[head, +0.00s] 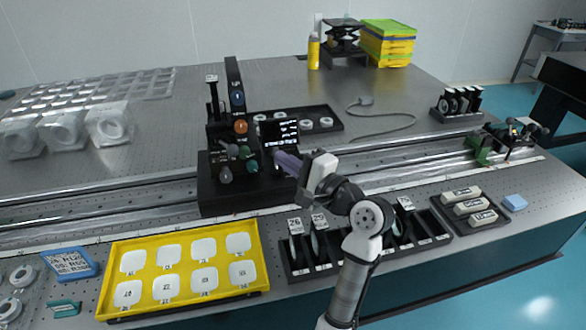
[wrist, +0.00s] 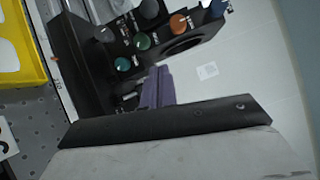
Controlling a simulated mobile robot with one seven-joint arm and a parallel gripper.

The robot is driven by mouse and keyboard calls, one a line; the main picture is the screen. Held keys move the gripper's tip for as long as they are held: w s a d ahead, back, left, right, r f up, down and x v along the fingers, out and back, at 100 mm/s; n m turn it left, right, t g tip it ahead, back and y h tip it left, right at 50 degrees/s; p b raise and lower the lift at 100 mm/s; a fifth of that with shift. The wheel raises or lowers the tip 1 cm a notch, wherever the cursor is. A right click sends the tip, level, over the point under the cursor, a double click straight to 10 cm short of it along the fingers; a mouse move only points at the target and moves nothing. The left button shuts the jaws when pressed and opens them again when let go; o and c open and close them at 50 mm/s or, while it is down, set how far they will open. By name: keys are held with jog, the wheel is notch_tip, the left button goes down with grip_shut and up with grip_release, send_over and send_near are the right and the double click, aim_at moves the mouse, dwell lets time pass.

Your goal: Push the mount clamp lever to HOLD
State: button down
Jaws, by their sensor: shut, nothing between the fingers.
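A black optical mount unit (head: 237,185) stands on the rail at the table's middle, with orange, green and grey knobs on its front and a small lit screen (head: 279,130). I cannot tell which of its parts is the clamp lever; no HOLD label is readable. My gripper (head: 280,156) reaches in from the right with its purple fingers shut and empty, their tips close to the unit's right side below the screen. In the wrist view the shut fingers (wrist: 157,88) point at the unit (wrist: 95,62), beside a green knob (wrist: 122,64). Contact cannot be told.
A yellow tray (head: 183,305) of white pieces lies front left. A black rack (head: 297,273) with upright discs stands in front, partly behind my arm. A dark tray (head: 330,136) of rings lies behind the unit. Green-based equipment (head: 482,151) sits on the rail at right.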

aim_at(228, 147)
jog(key=w+a+r, duration=0.1)
jog(key=a, duration=0.6)
jog(key=shift+b, duration=0.4)
jog(key=shift+a, duration=0.15)
